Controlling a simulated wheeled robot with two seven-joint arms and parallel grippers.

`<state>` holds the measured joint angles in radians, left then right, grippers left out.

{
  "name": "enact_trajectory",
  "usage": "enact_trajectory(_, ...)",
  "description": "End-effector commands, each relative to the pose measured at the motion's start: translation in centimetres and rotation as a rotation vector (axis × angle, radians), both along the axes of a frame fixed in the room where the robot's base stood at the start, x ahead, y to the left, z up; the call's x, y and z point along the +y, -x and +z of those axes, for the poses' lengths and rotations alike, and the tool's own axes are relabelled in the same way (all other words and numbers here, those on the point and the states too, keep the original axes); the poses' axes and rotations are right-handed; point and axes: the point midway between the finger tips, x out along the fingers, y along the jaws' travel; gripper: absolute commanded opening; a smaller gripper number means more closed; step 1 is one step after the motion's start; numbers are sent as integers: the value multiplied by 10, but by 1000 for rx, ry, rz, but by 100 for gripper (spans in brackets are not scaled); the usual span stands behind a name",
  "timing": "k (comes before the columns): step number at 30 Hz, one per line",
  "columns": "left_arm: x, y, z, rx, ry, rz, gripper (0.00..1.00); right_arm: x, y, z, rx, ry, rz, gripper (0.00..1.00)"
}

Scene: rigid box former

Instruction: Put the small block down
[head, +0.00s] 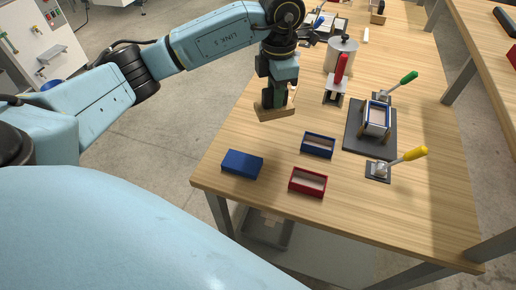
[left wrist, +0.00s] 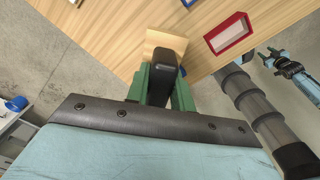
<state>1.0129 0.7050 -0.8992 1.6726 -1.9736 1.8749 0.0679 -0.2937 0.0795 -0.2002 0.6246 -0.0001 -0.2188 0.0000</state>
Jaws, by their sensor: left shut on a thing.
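My left gripper (head: 278,100) is shut on the small block (head: 272,112), a pale wooden piece. It is held at the table's left edge in the head view, seemingly above the top. In the left wrist view, the green fingers (left wrist: 162,92) close around a black upright part, and the block's wooden face (left wrist: 166,42) shows beyond it. The gap under the block cannot be judged. My right gripper cannot be made out.
On the table (head: 260,145) are a blue block or lid (head: 242,164), an open blue box (head: 318,145) and an open red box (head: 308,182). A dark fixture plate (head: 357,140) with green and yellow handled clamps stands right, a red-handled clamp (head: 340,75) behind. Bare wood lies left of the boxes.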

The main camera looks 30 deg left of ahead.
Motion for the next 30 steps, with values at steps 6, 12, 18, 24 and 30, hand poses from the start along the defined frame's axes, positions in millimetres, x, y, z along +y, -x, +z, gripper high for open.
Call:
enact_trajectory(6, 21, -1, -18, 3, 0, 542, 0, 0, 5, 0, 7, 1, 0, 43)
enact_trajectory(12, 33, -1, -27, 0, -1, 848, 0, -1, 8, 0, 13, 1, 0, 43)
enact_trajectory(18, 36, 0, -47, 2, -2, 935, 0, -1, 9, 0, 14, 1, 0, 43)
enact_trajectory(24, 36, 0, -82, 1, -2, 934, 0, -1, 9, -1, 14, 1, 0, 43)
enact_trajectory(30, 36, 0, -98, -1, -1, 932, 0, -1, 9, -1, 14, 2, 0, 43)
